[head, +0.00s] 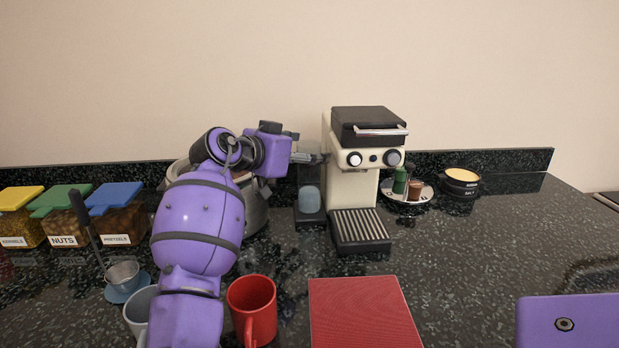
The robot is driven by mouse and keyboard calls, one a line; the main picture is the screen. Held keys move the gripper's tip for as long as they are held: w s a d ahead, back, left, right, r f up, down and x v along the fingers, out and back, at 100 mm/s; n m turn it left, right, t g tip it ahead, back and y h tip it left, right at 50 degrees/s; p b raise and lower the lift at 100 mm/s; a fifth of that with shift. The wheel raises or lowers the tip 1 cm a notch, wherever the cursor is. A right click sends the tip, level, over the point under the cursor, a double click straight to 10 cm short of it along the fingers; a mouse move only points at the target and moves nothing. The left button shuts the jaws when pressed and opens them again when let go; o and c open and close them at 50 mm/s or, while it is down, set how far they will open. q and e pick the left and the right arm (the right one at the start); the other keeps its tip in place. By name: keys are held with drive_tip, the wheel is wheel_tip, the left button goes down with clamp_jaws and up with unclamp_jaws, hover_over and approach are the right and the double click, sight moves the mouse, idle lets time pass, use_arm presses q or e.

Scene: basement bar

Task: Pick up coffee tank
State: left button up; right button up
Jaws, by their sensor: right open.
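The cream and black coffee machine (349,180) stands at the back of the counter. What looks like the coffee tank (309,198), a dark grey upright part with a lighter rounded front, sits against the machine's left side. My right gripper (308,156) is at the top of this tank, reaching in from the left with its fingers pointing right. It is open. The fingers are small and dark here, so I cannot tell whether they touch the tank or surround it. My left gripper is not in view.
A red mug (252,308) and a red flat box (364,312) are in front. Lidded snack boxes (117,219) stand at left. A metal pot (256,205) is partly hidden behind my arm. A plate with small bottles (424,191) is right of the machine.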

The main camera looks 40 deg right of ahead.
drive_tip(key=shift+c, duration=0.3)
clamp_jaws()
drive_tip(key=shift+r, duration=0.1)
